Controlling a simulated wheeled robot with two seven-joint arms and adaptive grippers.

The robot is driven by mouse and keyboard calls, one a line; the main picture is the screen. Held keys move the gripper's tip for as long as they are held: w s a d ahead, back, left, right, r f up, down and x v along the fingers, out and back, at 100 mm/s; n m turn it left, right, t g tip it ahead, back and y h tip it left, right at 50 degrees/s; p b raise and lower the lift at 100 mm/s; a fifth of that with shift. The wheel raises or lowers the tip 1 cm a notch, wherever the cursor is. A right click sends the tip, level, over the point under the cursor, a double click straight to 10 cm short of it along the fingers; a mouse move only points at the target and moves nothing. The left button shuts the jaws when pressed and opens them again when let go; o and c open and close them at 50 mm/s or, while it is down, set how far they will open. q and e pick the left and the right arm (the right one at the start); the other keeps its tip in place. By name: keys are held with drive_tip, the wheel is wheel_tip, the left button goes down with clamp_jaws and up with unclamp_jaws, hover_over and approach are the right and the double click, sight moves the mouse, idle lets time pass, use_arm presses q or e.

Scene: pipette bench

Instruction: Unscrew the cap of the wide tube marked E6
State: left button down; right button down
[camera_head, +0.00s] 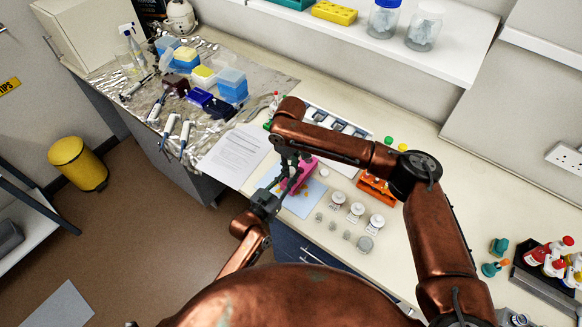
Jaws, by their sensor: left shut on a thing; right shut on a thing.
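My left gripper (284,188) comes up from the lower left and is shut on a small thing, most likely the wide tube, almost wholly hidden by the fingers. My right gripper (291,164) points down from above and is shut at the top of that same spot, most likely on the tube's cap. The two grippers meet over the light blue mat (304,202). I cannot read an E6 mark or tell whether the cap is seated or apart. Wide tubes with white caps (338,199) (355,211) (376,221) stand to the right of the mat.
A pink object (308,167) is close behind the grippers. An orange rack (377,189) stands right of them, a white tray (352,146) behind. Small clear items and a jar (365,243) stand near the front edge. A paper sheet (236,153) lies left.

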drive_tip(key=n, duration=1.1)
drive_tip(key=shift+s+a+n, duration=0.1)
drive_tip(key=shift+n, duration=0.3)
drive_tip(key=n, duration=0.5)
drive_tip(key=shift+n, duration=0.4)
drive_tip(key=n, duration=0.3)
drive_tip(key=shift+n, duration=0.4)
drive_tip(key=shift+s, duration=0.1)
drive_tip(key=shift+a+r, duration=0.1)
drive_tip(key=shift+r, duration=0.1)
drive_tip(key=shift+r, duration=1)
